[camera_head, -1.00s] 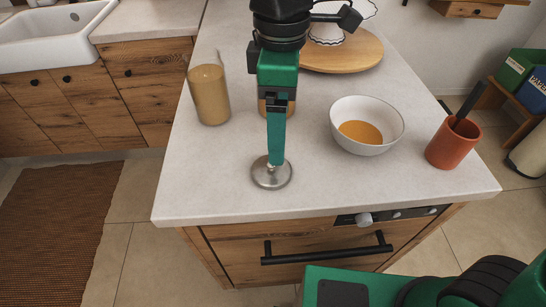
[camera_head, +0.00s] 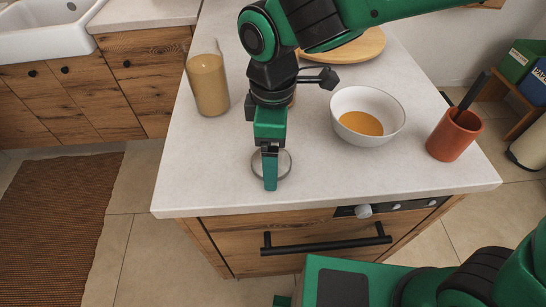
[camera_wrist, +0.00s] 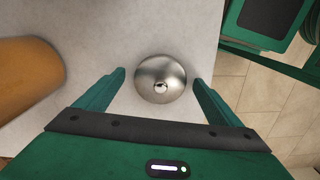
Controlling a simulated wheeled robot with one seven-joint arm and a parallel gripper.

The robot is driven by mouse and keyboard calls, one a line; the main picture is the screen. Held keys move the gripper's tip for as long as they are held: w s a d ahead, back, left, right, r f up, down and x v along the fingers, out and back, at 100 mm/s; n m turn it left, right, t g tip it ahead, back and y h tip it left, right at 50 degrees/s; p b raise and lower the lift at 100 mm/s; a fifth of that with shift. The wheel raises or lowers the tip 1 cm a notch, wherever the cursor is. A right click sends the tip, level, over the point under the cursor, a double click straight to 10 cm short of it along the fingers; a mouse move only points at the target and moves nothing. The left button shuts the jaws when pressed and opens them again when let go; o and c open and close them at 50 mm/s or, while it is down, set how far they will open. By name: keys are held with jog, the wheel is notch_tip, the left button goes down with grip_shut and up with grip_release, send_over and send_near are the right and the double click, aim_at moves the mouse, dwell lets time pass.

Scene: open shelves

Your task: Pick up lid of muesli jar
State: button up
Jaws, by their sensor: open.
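The lid (camera_head: 286,163), a round silver metal disc, lies flat on the pale counter near its front edge, partly hidden by my gripper in the head view. In the wrist view the lid (camera_wrist: 160,80) shows whole, with a small knob at its centre. My gripper (camera_head: 270,186) points down over it. In the wrist view my gripper (camera_wrist: 159,78) is open, with one finger on either side of the lid and nothing held. An orange-brown rounded container (camera_wrist: 28,80), perhaps the muesli jar, stands at the left of the wrist view. It is mostly hidden behind my arm in the head view.
A tall glass jar with tan contents (camera_head: 208,85) stands at the left. A white bowl (camera_head: 345,125) with orange contents and a terracotta cup (camera_head: 452,138) stand at the right. A round wooden board (camera_head: 360,50) lies farther back. The counter's front left is clear.

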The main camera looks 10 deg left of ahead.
jog(key=shift+f, duration=0.1)
jog(key=shift+c, duration=0.3)
jog(key=c, duration=1.1)
